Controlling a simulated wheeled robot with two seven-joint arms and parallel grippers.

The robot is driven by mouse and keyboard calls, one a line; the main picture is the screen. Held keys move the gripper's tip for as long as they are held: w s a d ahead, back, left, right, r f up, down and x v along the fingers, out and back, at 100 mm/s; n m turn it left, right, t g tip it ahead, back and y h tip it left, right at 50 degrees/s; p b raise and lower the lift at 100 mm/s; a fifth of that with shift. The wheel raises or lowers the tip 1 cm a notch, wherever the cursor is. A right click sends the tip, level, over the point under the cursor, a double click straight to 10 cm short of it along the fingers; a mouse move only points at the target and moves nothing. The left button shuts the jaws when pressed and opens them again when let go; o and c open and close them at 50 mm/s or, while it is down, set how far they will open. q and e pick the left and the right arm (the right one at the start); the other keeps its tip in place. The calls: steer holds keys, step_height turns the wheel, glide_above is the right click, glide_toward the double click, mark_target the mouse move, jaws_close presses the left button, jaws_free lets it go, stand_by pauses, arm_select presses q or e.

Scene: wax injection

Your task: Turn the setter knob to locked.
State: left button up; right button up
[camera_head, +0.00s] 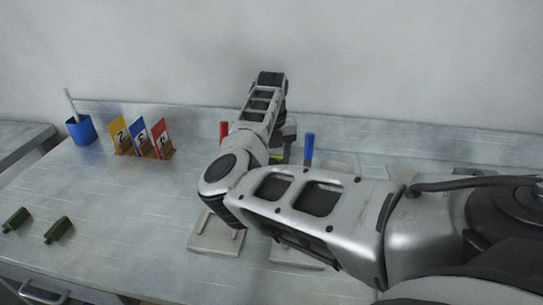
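The setter knob cannot be made out; my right arm covers the middle of the bench. My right arm reaches in from the right, bends at the elbow and extends toward the back wall. Its fingers are hidden behind its own links, so their opening does not show. A red upright handle (223,131) shows just left of the forearm and a blue upright handle (309,149) just right of it. A small yellow-green patch shows between them, partly covered. My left gripper is not in view.
Two pale plates, a left one (208,241) and a right one (290,257), lie partly under my arm. The left-centre bench (125,205) is clear.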

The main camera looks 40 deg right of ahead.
steer(key=shift+f, duration=0.1)
steer(key=c, duration=1)
